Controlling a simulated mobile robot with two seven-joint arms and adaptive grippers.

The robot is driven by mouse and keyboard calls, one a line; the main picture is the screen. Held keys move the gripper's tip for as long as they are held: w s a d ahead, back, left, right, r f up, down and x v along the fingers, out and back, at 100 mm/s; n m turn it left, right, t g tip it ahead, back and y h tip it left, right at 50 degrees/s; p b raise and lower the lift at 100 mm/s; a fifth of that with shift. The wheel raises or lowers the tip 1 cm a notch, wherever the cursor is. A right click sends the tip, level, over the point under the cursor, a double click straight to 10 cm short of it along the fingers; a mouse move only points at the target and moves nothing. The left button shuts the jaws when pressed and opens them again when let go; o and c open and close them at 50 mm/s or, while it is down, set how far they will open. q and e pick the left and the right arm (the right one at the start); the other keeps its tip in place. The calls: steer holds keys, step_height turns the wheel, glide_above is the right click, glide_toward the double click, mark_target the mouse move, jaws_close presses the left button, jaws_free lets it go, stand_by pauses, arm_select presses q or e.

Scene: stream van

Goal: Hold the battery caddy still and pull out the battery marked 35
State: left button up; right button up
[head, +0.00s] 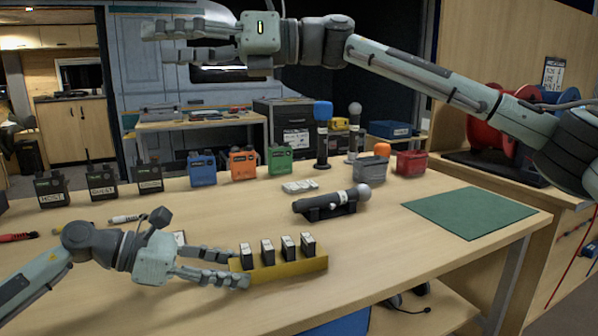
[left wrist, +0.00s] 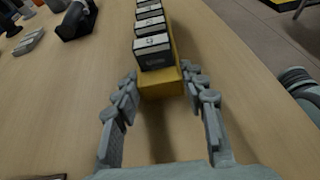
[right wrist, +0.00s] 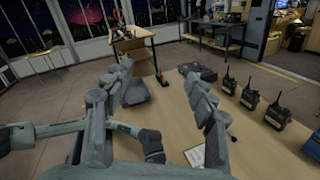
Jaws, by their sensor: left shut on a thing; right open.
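A yellow battery caddy (head: 290,269) sits on the wooden table, holding a row of several upright black batteries with white labelled tops (head: 267,251). The labels are too small to read, so I cannot tell which is marked 35. My left gripper (head: 240,270) is shut on the caddy's left end. In the left wrist view its fingers (left wrist: 160,85) lie on both sides of the yellow end (left wrist: 160,88), below the nearest battery (left wrist: 152,52). My right gripper (head: 152,44) is open and empty, high above the table at the upper left, away from the caddy.
A microphone on a black stand (head: 330,203) lies behind the caddy. Radios (head: 149,179) and coloured battery packs (head: 242,165) line the table's back. A green mat (head: 468,212) lies at the right. The table around the caddy's front and right is clear.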

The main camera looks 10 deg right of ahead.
step_height(320, 180, down, 6)
steer(key=s+n+g+h, duration=0.1)
steer(key=n+h, duration=0.6)
steer(key=h, duration=0.9)
glide_toward(289, 241)
steer(key=shift+g, duration=0.4)
steer(key=f, duration=0.3)
steer(key=a+f, duration=0.1)
steer(key=f, duration=0.5)
steer(key=shift+w+a, duration=0.25)
steer(key=shift+c, duration=0.6)
jaws_close()
